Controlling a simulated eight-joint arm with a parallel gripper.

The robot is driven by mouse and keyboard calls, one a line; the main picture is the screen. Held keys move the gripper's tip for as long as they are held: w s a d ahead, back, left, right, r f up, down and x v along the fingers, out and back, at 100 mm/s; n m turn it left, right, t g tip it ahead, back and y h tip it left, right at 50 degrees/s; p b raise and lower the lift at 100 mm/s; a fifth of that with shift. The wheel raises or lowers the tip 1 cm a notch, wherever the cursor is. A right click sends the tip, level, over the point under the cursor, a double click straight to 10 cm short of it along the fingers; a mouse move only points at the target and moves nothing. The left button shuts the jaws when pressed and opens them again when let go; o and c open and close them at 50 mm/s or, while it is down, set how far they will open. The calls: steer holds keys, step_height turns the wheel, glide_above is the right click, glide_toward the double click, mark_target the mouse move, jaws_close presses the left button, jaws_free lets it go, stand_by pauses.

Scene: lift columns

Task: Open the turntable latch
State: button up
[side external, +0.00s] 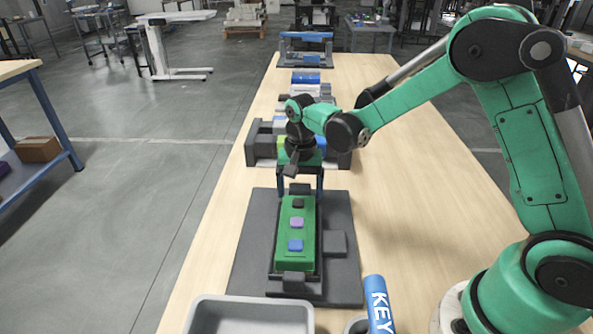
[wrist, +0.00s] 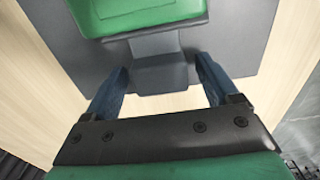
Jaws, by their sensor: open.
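A green block with dark, purple and blue buttons (side external: 297,232) sits in a dark holder on a dark grey base plate (side external: 250,245). Its green end also shows at the top of the wrist view (wrist: 150,12). A dark grey stepped piece, possibly the turntable latch (side external: 300,188), stands at the block's far end. It shows in the wrist view (wrist: 160,75) between my fingers. My gripper (side external: 300,192) points down over this far end, open, with one blue finger on each side of the piece. Both fingers look apart from it in the wrist view.
A dark square block (side external: 335,244) lies on the plate's right. A grey bin (side external: 250,316) and a blue cylinder marked KEY (side external: 378,305) stand at the near edge. Dark fixtures (side external: 262,143) stand behind my gripper. The table's right side (side external: 400,200) is clear.

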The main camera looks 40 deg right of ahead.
steer(key=c, duration=0.9)
steer(key=shift+w+d, duration=0.7)
steer(key=shift+w, duration=0.05)
steer(key=o, duration=0.9)
step_height(320, 180, up, 7)
